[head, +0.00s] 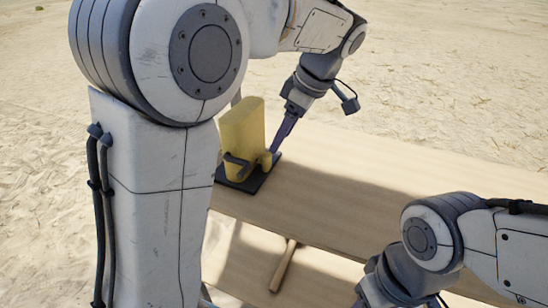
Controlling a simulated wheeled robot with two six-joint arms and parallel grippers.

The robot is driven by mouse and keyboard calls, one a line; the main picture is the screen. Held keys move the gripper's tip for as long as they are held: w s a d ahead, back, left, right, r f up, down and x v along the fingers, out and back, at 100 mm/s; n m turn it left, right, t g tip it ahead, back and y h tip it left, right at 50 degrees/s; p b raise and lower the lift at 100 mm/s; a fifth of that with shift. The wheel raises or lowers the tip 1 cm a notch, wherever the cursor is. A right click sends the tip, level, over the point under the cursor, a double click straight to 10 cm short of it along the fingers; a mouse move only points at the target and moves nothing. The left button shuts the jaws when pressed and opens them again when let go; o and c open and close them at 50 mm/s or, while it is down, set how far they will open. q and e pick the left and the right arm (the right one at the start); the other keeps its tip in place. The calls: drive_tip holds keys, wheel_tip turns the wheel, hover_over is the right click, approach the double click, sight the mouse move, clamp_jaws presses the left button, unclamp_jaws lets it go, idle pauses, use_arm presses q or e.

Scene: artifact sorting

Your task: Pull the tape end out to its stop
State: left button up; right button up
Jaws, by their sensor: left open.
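A yellow upright tape housing (242,135) stands on a dark base plate (236,187) on the table. A grey handle-like part (237,160) sits on its front, and a small yellow part (265,159) sticks out low on its right side. I cannot tell whether that small part is the tape end. My left gripper (276,148) is open and points down at the housing's right side, with its dark purple fingers close to the small yellow part. Whether they touch it is unclear. My right gripper is not in view; only part of its arm shows at the lower right.
The wooden table (370,185) is bare to the right of the housing, partly in shadow. A lower wooden board and a wooden leg (284,265) show below its front edge. Pale sand surrounds the table. My left arm covers much of the left side.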

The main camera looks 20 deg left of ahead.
sight(267, 156)
use_arm(q)
drive_tip(key=x, duration=0.8)
drive_tip(key=shift+s+a+r+b, duration=0.15)
drive_tip(key=shift+a+b, duration=0.2)
drive_tip(key=shift+a, duration=0.1)
clamp_jaws()
idle(0.7)
